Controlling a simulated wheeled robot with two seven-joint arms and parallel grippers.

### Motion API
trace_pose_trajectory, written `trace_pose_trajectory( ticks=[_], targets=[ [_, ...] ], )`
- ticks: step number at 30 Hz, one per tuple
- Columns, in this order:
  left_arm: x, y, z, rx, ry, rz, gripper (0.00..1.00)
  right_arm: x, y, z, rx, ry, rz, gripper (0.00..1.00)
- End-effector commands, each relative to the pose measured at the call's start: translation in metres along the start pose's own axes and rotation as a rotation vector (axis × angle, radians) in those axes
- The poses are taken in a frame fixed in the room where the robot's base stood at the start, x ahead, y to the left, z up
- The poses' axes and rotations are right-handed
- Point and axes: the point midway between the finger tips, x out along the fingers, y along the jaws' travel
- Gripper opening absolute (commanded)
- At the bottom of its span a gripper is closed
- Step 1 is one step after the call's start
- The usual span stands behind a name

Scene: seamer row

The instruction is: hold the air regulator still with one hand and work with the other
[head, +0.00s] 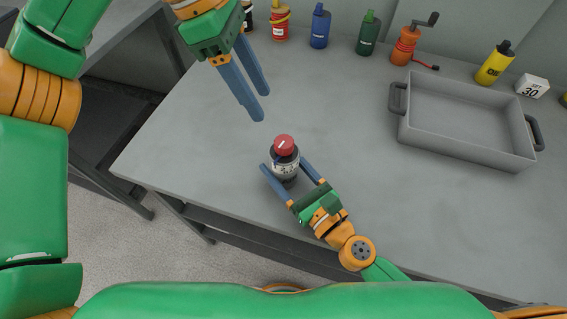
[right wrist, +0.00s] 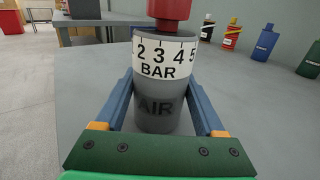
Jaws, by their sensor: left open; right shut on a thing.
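The air regulator (head: 286,167) stands upright on the grey table near its front edge. It has a grey body marked AIR, a white scale band marked BAR, and a red knob (head: 284,145) on top with a white mark. My right gripper (head: 284,168) is shut on the regulator's body, one finger on each side; the right wrist view shows the regulator (right wrist: 157,95) between the fingers. My left gripper (head: 258,118) is open and empty, above and behind the regulator, its fingers pointing down toward the table.
A grey tray (head: 462,149) with dark handles stands at the right. Several bottles line the back, including a blue one (head: 320,28) and a yellow one (head: 494,65), with an orange cranked device (head: 405,46) and a white block marked 30 (head: 532,86). The table around the regulator is clear.

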Motion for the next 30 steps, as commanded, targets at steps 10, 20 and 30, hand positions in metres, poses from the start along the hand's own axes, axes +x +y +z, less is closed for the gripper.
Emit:
trace_pose_trajectory(
  ticks=[10,20,30],
  targets=[
    [-0.006,-0.002,0.04,-0.067,0.258,0.005,0.74,0.0,0.0,0.0,0.0,0.001,0.0,0.07],
    [0.024,-0.002,0.034,-0.112,0.353,0.037,0.74,0.0,0.0,0.0,0.0,0.0,0.0,0.07],
    [0.094,-0.001,0.009,-0.114,0.349,0.038,0.74,0.0,0.0,0.0,0.0,0.001,0.0,0.07]
  ],
)
